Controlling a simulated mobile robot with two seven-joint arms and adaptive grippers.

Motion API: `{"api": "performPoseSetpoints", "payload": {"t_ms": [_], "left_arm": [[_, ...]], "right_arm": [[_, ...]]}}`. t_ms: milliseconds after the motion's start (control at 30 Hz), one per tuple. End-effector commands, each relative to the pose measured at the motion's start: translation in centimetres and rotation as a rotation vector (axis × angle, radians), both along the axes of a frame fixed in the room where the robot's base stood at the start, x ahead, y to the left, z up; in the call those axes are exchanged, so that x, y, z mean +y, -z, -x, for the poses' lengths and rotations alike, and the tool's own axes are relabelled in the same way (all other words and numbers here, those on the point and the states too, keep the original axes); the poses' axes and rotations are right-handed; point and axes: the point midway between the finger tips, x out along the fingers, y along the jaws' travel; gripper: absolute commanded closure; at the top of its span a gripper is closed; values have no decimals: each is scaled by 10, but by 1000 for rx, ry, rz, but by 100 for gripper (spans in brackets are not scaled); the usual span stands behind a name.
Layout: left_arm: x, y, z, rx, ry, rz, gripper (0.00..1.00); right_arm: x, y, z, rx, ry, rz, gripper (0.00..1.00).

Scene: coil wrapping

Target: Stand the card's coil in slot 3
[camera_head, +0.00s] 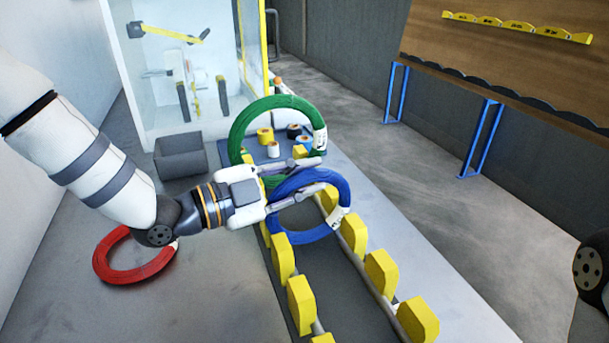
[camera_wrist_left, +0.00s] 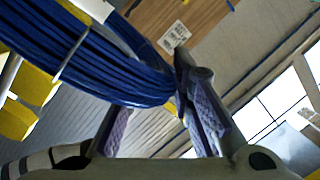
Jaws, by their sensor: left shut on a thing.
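My left gripper (camera_head: 312,175) is shut on the blue coil (camera_head: 302,237), gripping the upper part of its ring. The coil is roughly upright over the rack of yellow blocks (camera_head: 301,300) on two rails; I cannot tell whether it rests on the rails or in which slot. In the left wrist view the blue coil (camera_wrist_left: 100,62) passes between the fingers, with a white label (camera_wrist_left: 172,37) near it. A green coil (camera_head: 285,102) stands upright just behind it. A red coil (camera_head: 125,275) lies flat at left. No card is readable. My right gripper is out of view.
A grey bin (camera_head: 181,158) stands behind my left arm, before a clear-walled machine (camera_head: 170,100). Small tape rolls (camera_head: 265,135) sit on a blue mat beyond the rack. A slanted board (camera_head: 500,55) with a yellow strip stands at right. The near rack blocks carry no coil.

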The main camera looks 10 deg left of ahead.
Motion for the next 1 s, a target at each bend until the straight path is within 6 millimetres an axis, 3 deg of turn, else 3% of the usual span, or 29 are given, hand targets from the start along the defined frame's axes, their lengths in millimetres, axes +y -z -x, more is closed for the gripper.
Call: {"api": "performPoseSetpoints", "payload": {"t_ms": [33, 67, 167, 533, 800, 1000], "left_arm": [[0, 0, 0, -2, 0, 0, 100], [0, 0, 0, -2, 0, 0, 76], [0, 0, 0, -2, 0, 0, 55], [6, 1, 5, 3, -2, -1, 55], [57, -4, 52, -2, -4, 0, 55], [83, -5, 77, -1, -1, -1, 55]], "right_arm": [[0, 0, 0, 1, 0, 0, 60], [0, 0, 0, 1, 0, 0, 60], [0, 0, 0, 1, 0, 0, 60], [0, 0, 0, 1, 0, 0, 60], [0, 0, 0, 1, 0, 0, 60], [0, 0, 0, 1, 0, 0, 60]]}}
